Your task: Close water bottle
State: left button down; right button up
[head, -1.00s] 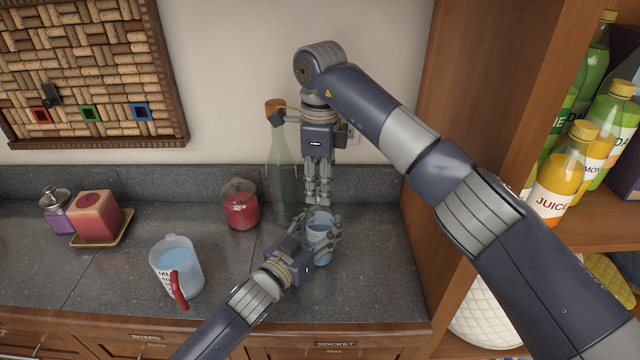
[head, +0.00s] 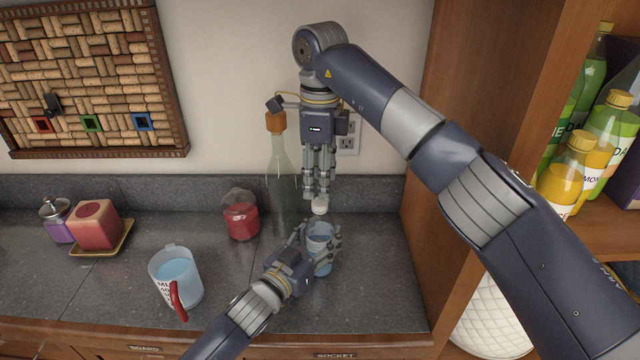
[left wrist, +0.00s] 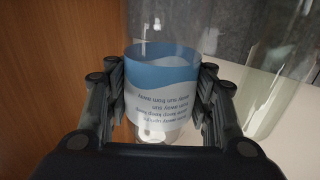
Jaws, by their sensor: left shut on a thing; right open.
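The water bottle (head: 319,240) is clear with a blue and white label and stands upright near the right end of the dark counter. My left gripper (head: 322,250) is shut around its body. In the left wrist view the bottle's label (left wrist: 165,85) sits between the fingers with its text upside down. A white cap (head: 320,206) shows at the top of the bottle; I cannot tell whether it is seated. My right gripper (head: 318,196) is open, pointing down just above the cap. The bottle's neck is hard to make out.
A tall glass bottle with a cork (head: 281,175) stands close behind left of my grippers. A red jar (head: 241,221), a measuring jug (head: 175,278) and a red candle (head: 95,225) are further left. A wooden shelf wall (head: 445,130) bounds the right.

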jog(key=shift+r+n, duration=1)
jog(key=shift+r, duration=0.7)
jog(key=shift+f, duration=0.15)
notch_tip(320, 180, down, 8)
jog(key=shift+r, duration=0.15)
